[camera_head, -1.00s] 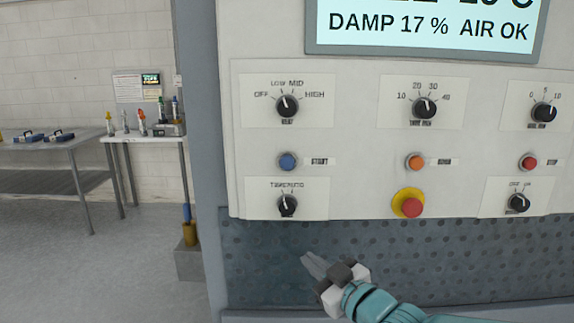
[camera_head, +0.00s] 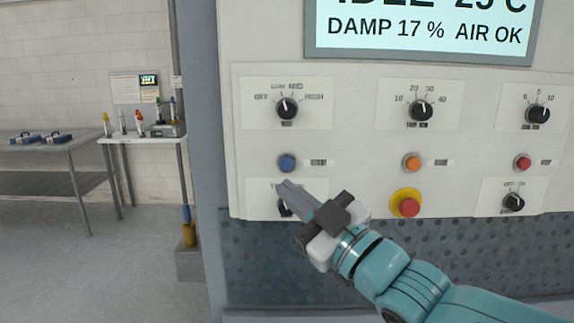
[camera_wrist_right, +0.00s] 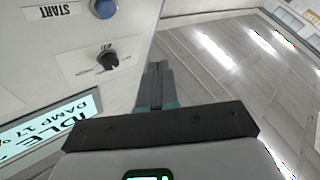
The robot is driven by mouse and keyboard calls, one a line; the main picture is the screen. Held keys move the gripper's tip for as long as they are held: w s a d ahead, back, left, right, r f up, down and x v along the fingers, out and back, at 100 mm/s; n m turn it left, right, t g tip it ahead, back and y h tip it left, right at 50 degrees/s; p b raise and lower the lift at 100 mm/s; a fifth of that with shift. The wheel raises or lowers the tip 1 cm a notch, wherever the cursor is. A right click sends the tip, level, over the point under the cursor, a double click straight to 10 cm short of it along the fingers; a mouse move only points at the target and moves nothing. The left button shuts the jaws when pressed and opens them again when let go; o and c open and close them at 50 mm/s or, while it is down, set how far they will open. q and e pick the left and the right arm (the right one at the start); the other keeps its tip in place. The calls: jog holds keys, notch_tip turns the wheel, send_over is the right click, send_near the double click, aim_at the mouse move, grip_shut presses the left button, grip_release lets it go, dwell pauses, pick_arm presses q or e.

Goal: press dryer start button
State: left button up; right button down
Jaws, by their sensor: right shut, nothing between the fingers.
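The blue start button (camera_head: 287,162) sits on the white dryer panel, below the heat knob. It also shows in the right wrist view (camera_wrist_right: 104,8), next to a START label (camera_wrist_right: 52,12). My right gripper (camera_head: 283,188) is shut and empty, its fingertips just below the blue button in the head view. It partly covers the lower-left knob (camera_head: 284,209). My left gripper is not in view.
An orange button (camera_head: 412,162), a red button (camera_head: 523,164), a red emergency stop on yellow (camera_head: 408,207) and several knobs share the panel. A display (camera_head: 424,28) reads IDLE and DAMP 17 %. Side tables (camera_head: 40,152) stand at the left.

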aim_at(287, 164)
jog(key=shift+w+p, duration=2.85)
jog(key=shift+w, duration=1.6)
jog(key=shift+w, duration=0.45)
jog(key=shift+w+p, duration=0.3)
jog(key=shift+w, duration=0.15)
